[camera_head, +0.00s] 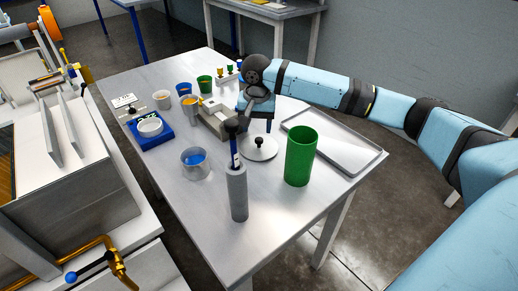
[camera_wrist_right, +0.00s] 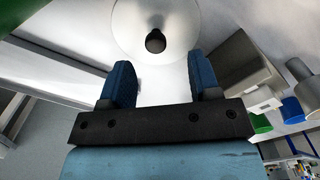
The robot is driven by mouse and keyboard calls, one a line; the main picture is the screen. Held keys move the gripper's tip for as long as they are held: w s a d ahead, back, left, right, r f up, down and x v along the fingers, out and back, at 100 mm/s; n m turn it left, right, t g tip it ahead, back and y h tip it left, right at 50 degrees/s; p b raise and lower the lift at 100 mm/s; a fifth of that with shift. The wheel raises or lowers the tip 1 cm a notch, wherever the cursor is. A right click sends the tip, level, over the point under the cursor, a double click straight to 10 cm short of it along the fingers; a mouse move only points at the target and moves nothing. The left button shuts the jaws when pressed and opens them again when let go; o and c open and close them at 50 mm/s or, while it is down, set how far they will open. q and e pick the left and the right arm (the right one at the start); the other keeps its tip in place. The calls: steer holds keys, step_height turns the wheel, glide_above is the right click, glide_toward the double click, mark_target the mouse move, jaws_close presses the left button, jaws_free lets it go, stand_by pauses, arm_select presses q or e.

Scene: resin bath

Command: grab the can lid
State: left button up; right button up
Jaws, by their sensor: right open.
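The can lid (camera_head: 262,152) is a pale round disc with a black knob at its centre. It lies on the metal table, just left of a tall green can (camera_head: 300,156). My right gripper (camera_head: 256,128) is above and slightly behind the lid, pointing down, open and empty. In the right wrist view the lid (camera_wrist_right: 180,20) shows at the top with its dark knob (camera_wrist_right: 155,41). There the knob lines up with the gap between the two blue fingers (camera_wrist_right: 160,68), a little beyond their tips. My left gripper is not in view.
A flat metal tray (camera_head: 345,158) lies right of the green can. The table's front left is clear.

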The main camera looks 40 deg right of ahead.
mark_target(259, 139)
steer(key=f, duration=0.4)
steer(key=f+b, duration=0.1)
steer(key=f, duration=0.1)
steer(key=shift+s+d, duration=0.15)
steer(key=shift+d, duration=0.1)
steer(key=c, duration=1)
